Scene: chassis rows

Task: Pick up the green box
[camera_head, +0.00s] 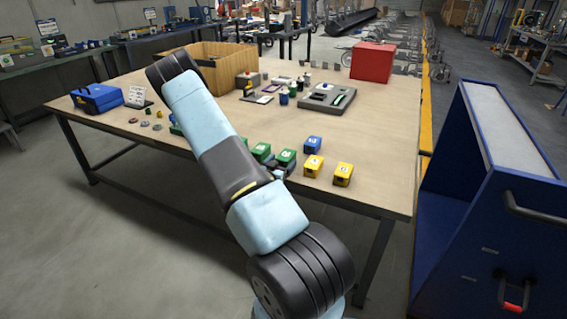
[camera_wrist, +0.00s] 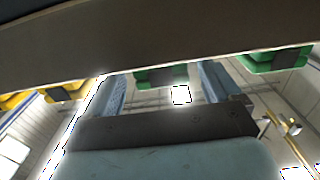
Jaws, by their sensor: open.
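In the head view, a green box (camera_head: 286,157) sits on the wooden table near its front edge, just right of my arm. A second green box (camera_head: 261,151) is to its left, and another green piece (camera_head: 176,129) is partly hidden by my arm. In the wrist view, which looks upside down, my gripper (camera_wrist: 163,85) is open, with a blue finger on each side. One green box (camera_wrist: 162,75) shows between the fingers; I cannot tell whether they touch it. The other green box (camera_wrist: 274,60) is to the right of the fingers.
Two yellow boxes (camera_head: 313,165) (camera_head: 343,174) and a blue box (camera_head: 312,144) stand right of the green ones. A grey tray (camera_head: 328,98), red box (camera_head: 372,62) and open wooden crate (camera_head: 212,68) are farther back. A blue cart (camera_head: 480,180) stands right of the table.

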